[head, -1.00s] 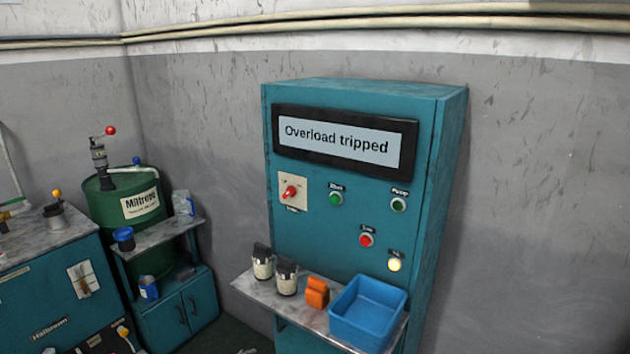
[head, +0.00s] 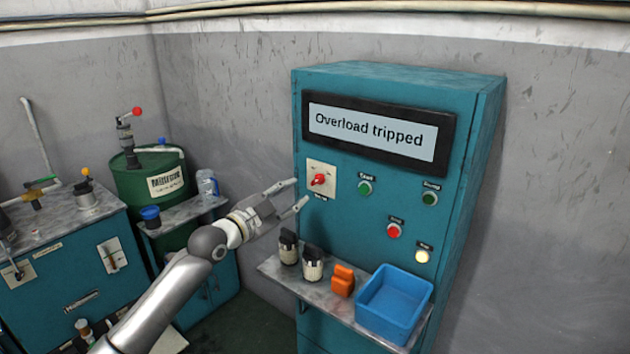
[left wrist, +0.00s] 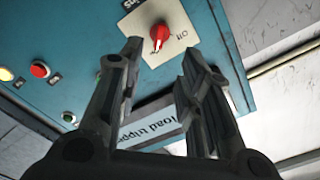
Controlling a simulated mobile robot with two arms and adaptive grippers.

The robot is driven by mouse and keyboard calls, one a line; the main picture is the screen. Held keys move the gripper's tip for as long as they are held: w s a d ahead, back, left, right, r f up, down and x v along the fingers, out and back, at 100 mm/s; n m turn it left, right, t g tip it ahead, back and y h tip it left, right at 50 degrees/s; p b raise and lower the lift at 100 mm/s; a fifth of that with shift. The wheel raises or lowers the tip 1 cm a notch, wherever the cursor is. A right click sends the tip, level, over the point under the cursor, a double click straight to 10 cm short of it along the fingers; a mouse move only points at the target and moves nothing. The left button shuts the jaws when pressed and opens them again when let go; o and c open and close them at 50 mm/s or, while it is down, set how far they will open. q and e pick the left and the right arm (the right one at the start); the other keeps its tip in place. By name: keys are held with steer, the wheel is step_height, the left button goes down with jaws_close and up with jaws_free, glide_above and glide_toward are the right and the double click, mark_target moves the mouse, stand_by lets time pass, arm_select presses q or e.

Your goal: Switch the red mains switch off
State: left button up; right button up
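My right gripper is not in view.
The cabinet display (head: 372,131) reads "Overload tripped". Buttons and a pale lamp lie right of the switch. A shelf (head: 335,301) below holds two dark-topped jars, an orange object (head: 342,281) and a blue bin (head: 393,303). A green drum (head: 150,180) stands at left.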

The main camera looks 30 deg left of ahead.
mark_target(315, 182)
arm_select(q)
steer(key=w, duration=0.2)
steer(key=w+p, duration=0.1)
steer(key=w, duration=0.2)
steer(key=w+p, duration=0.1)
steer(key=w, duration=0.1)
steer(key=shift+w+d+r, duration=0.1)
steer(key=shift+w+d, duration=0.2)
steer(key=shift+w, duration=0.05)
steer(key=shift+w+d, duration=0.1)
steer(key=shift+w, duration=0.7)
steer(key=shift+c, duration=0.5)
steer(key=c, duration=0.6)
